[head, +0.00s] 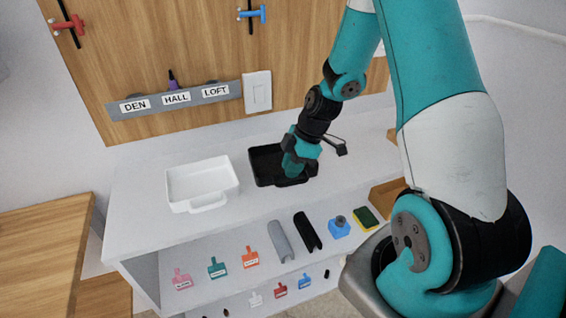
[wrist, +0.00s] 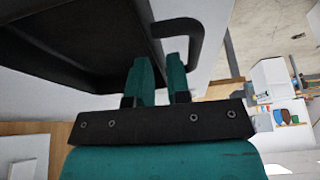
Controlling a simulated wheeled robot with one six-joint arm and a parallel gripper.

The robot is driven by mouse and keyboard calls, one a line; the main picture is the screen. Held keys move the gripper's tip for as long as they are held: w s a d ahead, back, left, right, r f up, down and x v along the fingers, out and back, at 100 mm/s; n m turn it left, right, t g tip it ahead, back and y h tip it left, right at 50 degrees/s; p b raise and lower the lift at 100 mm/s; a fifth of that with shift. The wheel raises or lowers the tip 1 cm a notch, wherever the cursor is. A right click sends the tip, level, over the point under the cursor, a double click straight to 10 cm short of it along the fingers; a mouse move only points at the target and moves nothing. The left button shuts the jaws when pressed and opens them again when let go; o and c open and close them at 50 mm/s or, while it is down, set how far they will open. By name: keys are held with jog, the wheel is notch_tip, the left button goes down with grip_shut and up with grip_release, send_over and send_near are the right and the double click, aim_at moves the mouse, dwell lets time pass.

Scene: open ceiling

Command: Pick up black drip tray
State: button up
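The black drip tray (head: 264,162) lies on the white counter, in the middle of the head view. My gripper (head: 294,174) points down at its right front part and hides some of it. In the wrist view the tray (wrist: 80,40) fills the upper left, with its black looped handle (wrist: 190,25) at the top middle. My two teal fingers (wrist: 160,62) stand apart, beside the tray's edge and near the lower end of the handle.
A white tray (head: 202,185) sits on the counter just left of the black one. A grey label strip (head: 175,99) and white switch plate (head: 257,91) are on the wooden wall panel behind.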

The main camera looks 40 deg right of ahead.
jog(key=shift+x, duration=1)
jog(key=shift+c, duration=0.2)
jog(key=shift+r, duration=0.1)
grip_shut()
jog(key=shift+r, duration=0.15)
